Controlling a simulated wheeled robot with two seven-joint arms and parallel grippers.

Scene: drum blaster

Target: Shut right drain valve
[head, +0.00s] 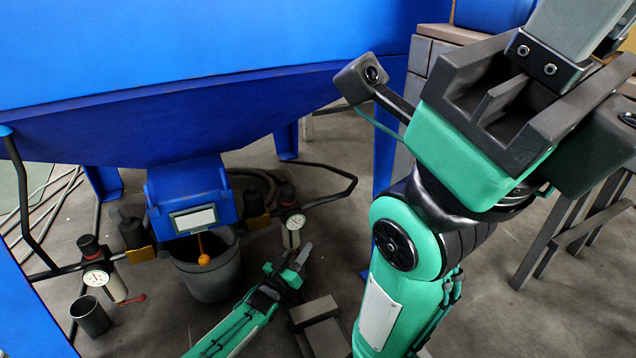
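The right filter-regulator unit (291,224) hangs on the pipework right of the blue hopper outlet. It has a dark top and a pale gauge and bowl. I cannot make out a drain valve lever at its lower end. My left gripper (287,260) is just below and beside this unit, with its fingers apart and nothing seen between them. I cannot tell whether it touches the unit. A similar left unit (97,277) has a red lever (135,298) at its lower end.
A grey bucket (212,281) stands under the blue outlet (190,195), where an orange ball knob (203,259) hangs. A small dark cup (90,316) is at the lower left. A black pipe (335,195) loops right of the unit. Blue hopper legs (286,140) stand behind.

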